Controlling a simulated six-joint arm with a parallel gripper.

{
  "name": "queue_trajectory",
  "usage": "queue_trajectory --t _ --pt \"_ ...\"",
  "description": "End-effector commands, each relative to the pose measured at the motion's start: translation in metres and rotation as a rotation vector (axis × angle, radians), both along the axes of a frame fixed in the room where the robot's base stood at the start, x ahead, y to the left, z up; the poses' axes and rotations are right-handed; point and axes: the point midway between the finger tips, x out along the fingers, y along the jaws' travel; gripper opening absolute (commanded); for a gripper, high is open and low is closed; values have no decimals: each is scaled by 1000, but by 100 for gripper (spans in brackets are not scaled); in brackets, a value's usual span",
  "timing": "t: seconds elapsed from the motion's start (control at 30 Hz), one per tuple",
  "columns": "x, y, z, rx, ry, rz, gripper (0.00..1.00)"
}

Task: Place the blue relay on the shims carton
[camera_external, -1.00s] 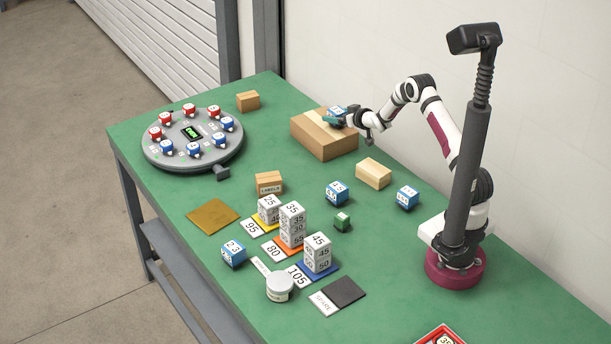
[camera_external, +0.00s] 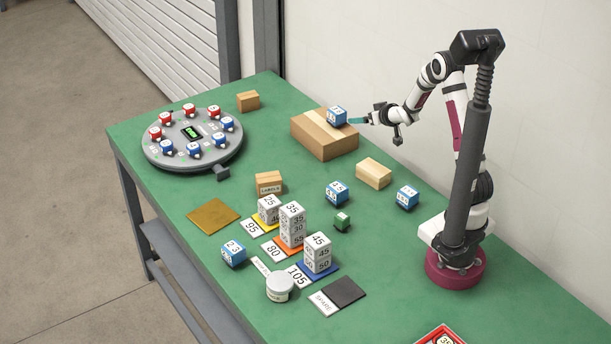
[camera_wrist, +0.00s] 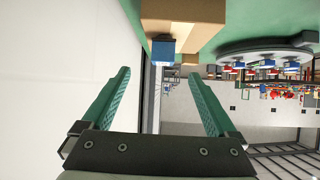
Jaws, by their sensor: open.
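A blue relay (camera_external: 337,115) with a white numbered top sits on the large brown carton (camera_external: 323,139) near the back of the table. No shims label is readable on this carton. My gripper (camera_external: 357,121) is to the right of the relay, apart from it, open and empty. In the wrist view the relay (camera_wrist: 162,49) rests against the tan carton (camera_wrist: 185,10) ahead of my open teal fingers (camera_wrist: 158,74), with a gap between. Other blue relays stand on the table, at the middle (camera_external: 337,193), the right (camera_external: 407,197) and the front left (camera_external: 233,253).
A round grey station (camera_external: 165,155) with red and blue relays is at the left. Smaller cartons stand at the back (camera_external: 248,101), beside the arm (camera_external: 373,173) and, marked LABELS, at the middle (camera_external: 268,183). Stacked numbered blocks (camera_external: 291,225) stand in front.

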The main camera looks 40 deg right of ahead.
Motion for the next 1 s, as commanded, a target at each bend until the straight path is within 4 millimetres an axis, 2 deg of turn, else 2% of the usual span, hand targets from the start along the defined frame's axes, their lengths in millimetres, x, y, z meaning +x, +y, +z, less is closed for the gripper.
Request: queue_trajectory --t 0.03,0.07,0.17,0.2,0.3,0.4,0.43,0.5,0.57,1.0 --pt "-23 7 18 19 82 -40 93" --pt "-45 12 25 38 159 -73 93" --pt "-141 39 43 127 440 -171 93" --pt "-184 53 47 169 548 -201 93" --pt "-281 86 57 271 781 -247 93" --pt "-348 112 63 352 943 -265 93" --pt "-362 117 64 369 976 -268 93" --pt "-381 125 66 395 1026 -272 93" --pt "-388 128 67 406 1044 -275 93" --pt "-388 128 67 408 1046 -277 93"
